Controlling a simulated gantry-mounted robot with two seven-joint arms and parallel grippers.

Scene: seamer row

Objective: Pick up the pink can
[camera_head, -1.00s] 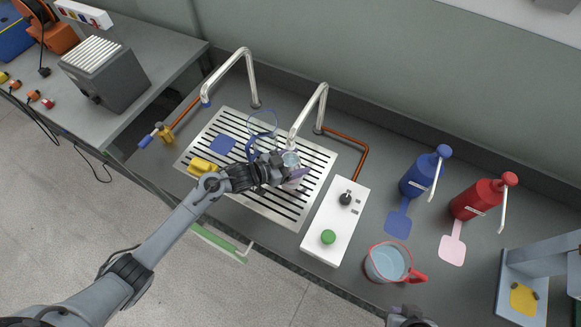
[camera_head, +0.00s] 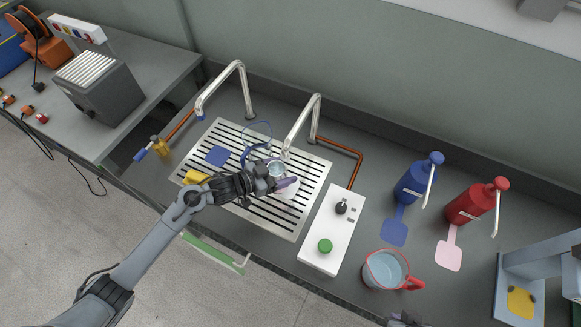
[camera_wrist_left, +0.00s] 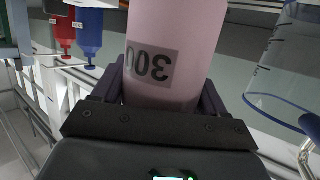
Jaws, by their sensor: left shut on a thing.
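The pink can (camera_wrist_left: 165,60) fills the middle of the left wrist view, between the two dark fingers, with a grey label reading 300 upside down. In the head view its round grey top (camera_head: 277,169) shows just beyond the fingers, under the right tap's spout; the arm hides much of its side. My left gripper (camera_head: 279,182) is shut on the can above the slotted drain plate (camera_head: 265,221). A pale pink pad (camera_head: 289,191) shows on the plate beside the fingers. Only a dark bit of what looks like my right gripper (camera_head: 405,320) shows at the bottom edge.
Two bent taps (camera_head: 241,80) (camera_head: 316,110) arch over the plate. A clear jug with a blue handle (camera_head: 249,153) stands close behind my gripper. A white control box (camera_head: 329,232), a red-handled jug (camera_head: 386,270), and blue (camera_head: 415,185) and red (camera_head: 472,204) pump bottles stand to the right.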

